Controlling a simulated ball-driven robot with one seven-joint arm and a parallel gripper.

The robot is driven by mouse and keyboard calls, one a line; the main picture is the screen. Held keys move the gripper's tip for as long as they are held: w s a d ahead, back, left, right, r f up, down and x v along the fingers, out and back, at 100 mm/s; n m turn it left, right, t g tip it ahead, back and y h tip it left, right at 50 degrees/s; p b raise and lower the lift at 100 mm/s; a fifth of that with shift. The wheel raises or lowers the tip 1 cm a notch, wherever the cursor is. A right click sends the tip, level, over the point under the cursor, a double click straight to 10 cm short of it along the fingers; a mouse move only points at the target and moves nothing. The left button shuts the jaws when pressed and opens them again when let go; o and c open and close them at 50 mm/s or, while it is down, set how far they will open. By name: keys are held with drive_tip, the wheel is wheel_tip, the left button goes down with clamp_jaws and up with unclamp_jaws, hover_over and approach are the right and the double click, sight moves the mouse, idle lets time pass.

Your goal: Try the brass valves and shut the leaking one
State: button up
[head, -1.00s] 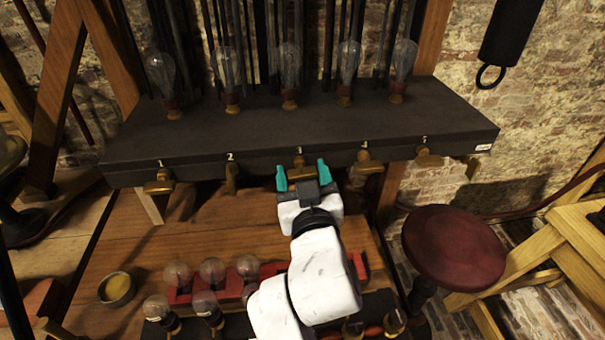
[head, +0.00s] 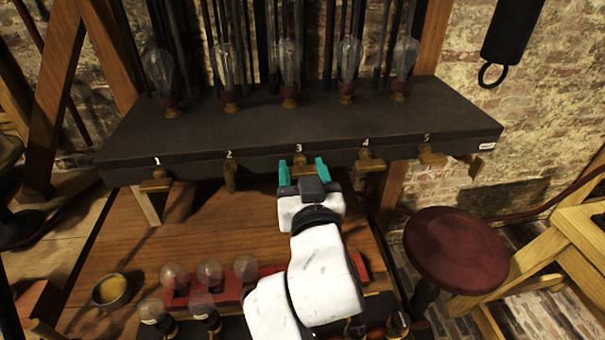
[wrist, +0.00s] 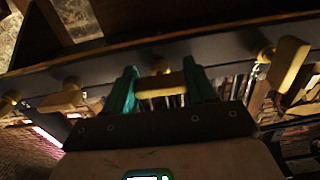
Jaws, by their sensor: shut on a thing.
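Several brass valves sit along the front edge of a dark shelf, under labels 1 to 5. Valve 1 (head: 155,185) and valve 4 (head: 370,164) have crosswise handles. Valve 2 (head: 229,177) has its handle hanging down. Valve 5 (head: 432,158) looks crosswise. My gripper (head: 303,172) has its teal fingers on either side of valve 3 (head: 300,161) and is shut on its handle. A leak is not visible at any valve.
Glass bulbs (head: 228,65) stand on the dark shelf (head: 300,125) above the valves. Below, a wooden table (head: 190,235) holds more bulbs (head: 210,272) in a red holder and a small bowl (head: 111,290). A red stool (head: 455,250) stands at the right.

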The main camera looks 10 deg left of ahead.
drive_tip(key=o, duration=1)
drive_tip(key=shift+f, duration=0.1)
drive_tip(key=shift+o, duration=0.2)
drive_tip(key=b+v, duration=0.2)
drive_tip(key=v, duration=0.8)
drive_tip(key=shift+s, duration=0.4)
drive_tip(key=shift+d, duration=0.1)
